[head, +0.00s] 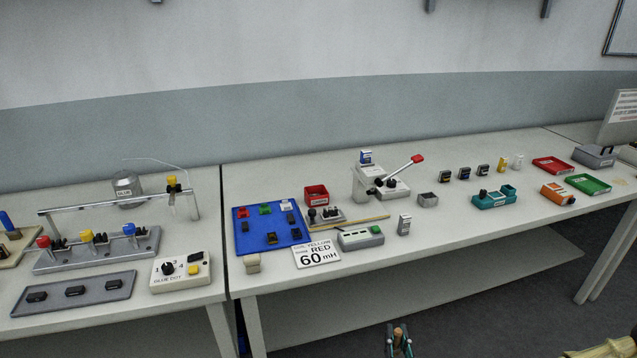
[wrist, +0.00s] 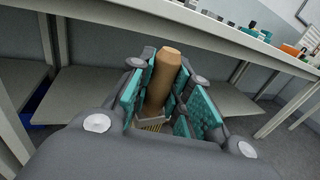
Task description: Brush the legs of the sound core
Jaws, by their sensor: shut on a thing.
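My gripper (head: 399,342) is low in front of the table, below its top, at the bottom of the head view. In the wrist view its teal-padded fingers are shut on a brush (wrist: 165,72) with a tan wooden handle. A metal band and a few yellowish bristles show at the near end of the brush. The blue mat (head: 243,240) on the table holds several small parts, among them dark block-like ones (head: 271,238). I cannot tell which part is the sound core, and no legs can be made out at this size.
A lower shelf (head: 420,282) runs under the table. The floor in front is open.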

